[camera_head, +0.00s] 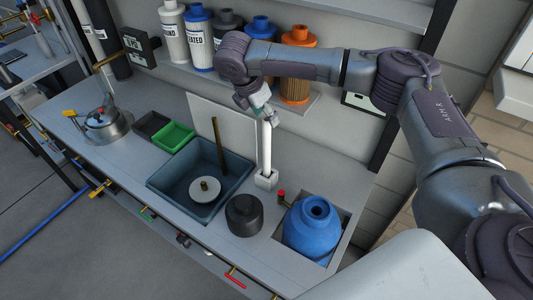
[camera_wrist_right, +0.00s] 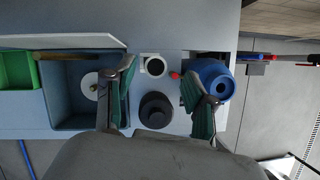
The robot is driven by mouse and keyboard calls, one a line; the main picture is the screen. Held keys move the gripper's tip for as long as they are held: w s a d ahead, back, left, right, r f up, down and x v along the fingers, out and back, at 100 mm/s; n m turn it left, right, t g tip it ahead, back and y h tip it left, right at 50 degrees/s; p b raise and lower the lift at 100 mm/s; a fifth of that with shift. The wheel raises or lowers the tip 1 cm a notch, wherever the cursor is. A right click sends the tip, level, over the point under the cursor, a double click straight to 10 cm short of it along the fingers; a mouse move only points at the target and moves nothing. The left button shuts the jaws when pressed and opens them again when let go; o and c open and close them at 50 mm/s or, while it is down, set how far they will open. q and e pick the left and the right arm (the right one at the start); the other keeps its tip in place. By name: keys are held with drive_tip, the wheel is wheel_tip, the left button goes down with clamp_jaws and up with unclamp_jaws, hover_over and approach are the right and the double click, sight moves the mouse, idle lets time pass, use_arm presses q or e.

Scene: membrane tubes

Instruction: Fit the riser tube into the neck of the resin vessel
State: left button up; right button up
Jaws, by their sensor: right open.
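The riser tube, a slim white tube (camera_head: 266,147), stands upright in a small square white holder (camera_head: 266,181) on the worktop. In the wrist view I look down on its open round top (camera_wrist_right: 155,66). My right gripper (camera_head: 260,106) is open at the tube's upper end, fingers pointing down. In the wrist view its two green-padded fingers (camera_wrist_right: 158,74) are spread on either side of the tube top; I cannot tell whether either touches it. The blue resin vessel (camera_head: 309,237), also in the wrist view (camera_wrist_right: 214,75), sits in a worktop recess, its neck open upward. My left gripper is not in view.
A black round cap-like part (camera_head: 244,214) stands left of the vessel, near a small red-topped fitting (camera_head: 282,195). A dark basin (camera_head: 174,192) holds a white disc (camera_head: 205,190), with a brown pipe (camera_head: 218,146) rising there. Filter canisters (camera_head: 198,40) line the back shelf.

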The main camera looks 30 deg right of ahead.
sight(265, 119)
drive_tip(key=x, duration=0.1)
drive_tip(key=p+x, duration=0.1)
drive_tip(key=x, duration=0.1)
drive_tip(key=shift+w+a+f+p, duration=0.15)
drive_tip(key=shift+w+f+p, duration=0.05)
drive_tip(key=shift+f+p, duration=0.1)
drive_tip(key=shift+w+f, duration=0.1)
drive_tip(key=shift+f, duration=0.4)
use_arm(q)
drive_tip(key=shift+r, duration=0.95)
use_arm(e)
clamp_jaws()
